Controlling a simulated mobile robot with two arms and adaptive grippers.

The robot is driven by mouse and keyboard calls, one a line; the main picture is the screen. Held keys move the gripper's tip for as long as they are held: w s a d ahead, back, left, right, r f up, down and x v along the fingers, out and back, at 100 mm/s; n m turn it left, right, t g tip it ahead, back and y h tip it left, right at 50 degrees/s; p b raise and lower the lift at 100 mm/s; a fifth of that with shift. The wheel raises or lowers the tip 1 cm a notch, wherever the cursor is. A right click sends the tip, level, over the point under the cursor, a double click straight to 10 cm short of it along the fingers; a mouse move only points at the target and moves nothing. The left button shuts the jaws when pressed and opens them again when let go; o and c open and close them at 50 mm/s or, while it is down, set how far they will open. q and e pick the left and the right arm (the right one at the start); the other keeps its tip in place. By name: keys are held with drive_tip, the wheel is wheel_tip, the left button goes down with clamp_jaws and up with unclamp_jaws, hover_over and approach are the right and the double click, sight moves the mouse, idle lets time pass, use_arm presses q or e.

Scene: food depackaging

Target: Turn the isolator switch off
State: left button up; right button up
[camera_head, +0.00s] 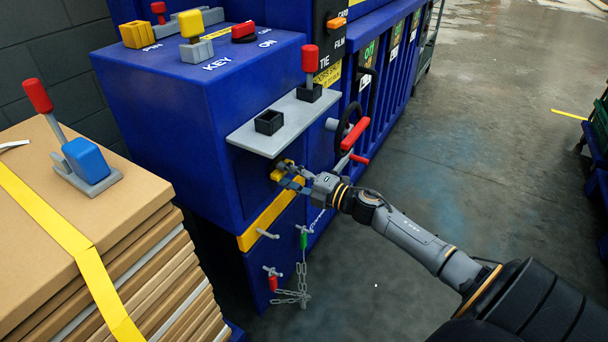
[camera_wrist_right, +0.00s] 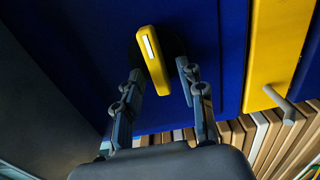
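The isolator switch is most likely the yellow handle (camera_head: 283,170) on the front of the blue machine, below the grey shelf. In the right wrist view the yellow handle (camera_wrist_right: 152,60) is an elongated knob with a white mark, slightly tilted, on a dark round base. My right gripper (camera_head: 290,178) is at the handle; in the wrist view its two fingers (camera_wrist_right: 158,80) are apart, one on each side of the handle's lower part. I see gaps between fingers and handle; contact is not clear. My left gripper is not in view.
A grey shelf (camera_head: 284,122) juts out above my right gripper. A red-handled wheel (camera_head: 354,134) is to its right. A chain (camera_head: 300,282) hangs below. Stacked cardboard (camera_head: 120,215) with a red-and-blue lever piece (camera_head: 84,160) stands at left. The floor (camera_head: 480,150) at right is open.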

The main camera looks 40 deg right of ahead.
drive_tip(key=v, duration=1.1)
drive_tip(key=shift+s, duration=0.25)
drive_tip(key=shift+d+f, duration=0.1)
drive_tip(key=shift+f, duration=0.05)
